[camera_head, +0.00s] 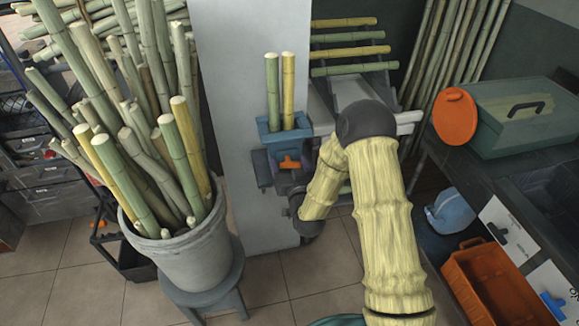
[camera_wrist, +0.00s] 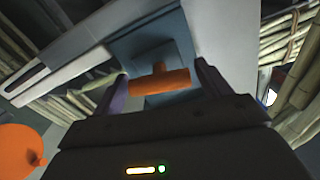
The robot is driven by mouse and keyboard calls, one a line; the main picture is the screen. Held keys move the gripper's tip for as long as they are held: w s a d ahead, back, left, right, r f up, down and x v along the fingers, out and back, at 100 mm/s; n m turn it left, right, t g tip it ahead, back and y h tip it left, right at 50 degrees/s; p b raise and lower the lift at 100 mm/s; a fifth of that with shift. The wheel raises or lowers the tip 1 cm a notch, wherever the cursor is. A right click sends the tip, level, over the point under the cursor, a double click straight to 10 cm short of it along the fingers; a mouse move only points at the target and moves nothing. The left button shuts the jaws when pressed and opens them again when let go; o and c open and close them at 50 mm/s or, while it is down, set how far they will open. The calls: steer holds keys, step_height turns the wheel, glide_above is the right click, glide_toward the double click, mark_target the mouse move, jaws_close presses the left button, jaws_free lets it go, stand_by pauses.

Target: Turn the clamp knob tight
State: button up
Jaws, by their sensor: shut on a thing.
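The orange clamp knob (camera_head: 289,163) is a T-shaped handle on the front of a blue clamp box (camera_head: 268,133), which is fixed by the grey-white column. Two upright canes, one green (camera_head: 272,88) and one yellow (camera_head: 288,88), stand in the box. In the wrist view the knob (camera_wrist: 165,81) lies crosswise between the two fingers of my gripper (camera_wrist: 160,72), against a blue plate (camera_wrist: 183,45). My gripper is shut on the knob, with a finger at each end of its bar. In the head view my arm partly hides the area right of the knob.
A grey bucket (camera_head: 187,262) full of canes stands on a stool at the left. A rack with several horizontal canes (camera_head: 345,52) is behind the clamp. At the right, a counter holds a green box (camera_head: 525,115), an orange disc (camera_head: 455,117) and an orange crate (camera_head: 500,290).

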steer(key=m+b, duration=0.2)
steer(key=m, duration=0.2)
steer(key=shift+f, duration=0.2)
steer(key=m+b, duration=0.1)
steer(key=m, duration=0.3)
steer(key=shift+d+b, duration=0.1)
steer(key=shift+b, duration=0.3)
steer(key=m+b, duration=0.1)
steer(key=m, duration=0.2)
steer(key=shift+m, duration=0.4)
steer(key=shift+m+b, duration=0.3)
steer(key=shift+m, duration=1.7)
steer(key=o, duration=0.9)
steer(key=shift+s+f, duration=0.1)
steer(key=shift+s, duration=0.05)
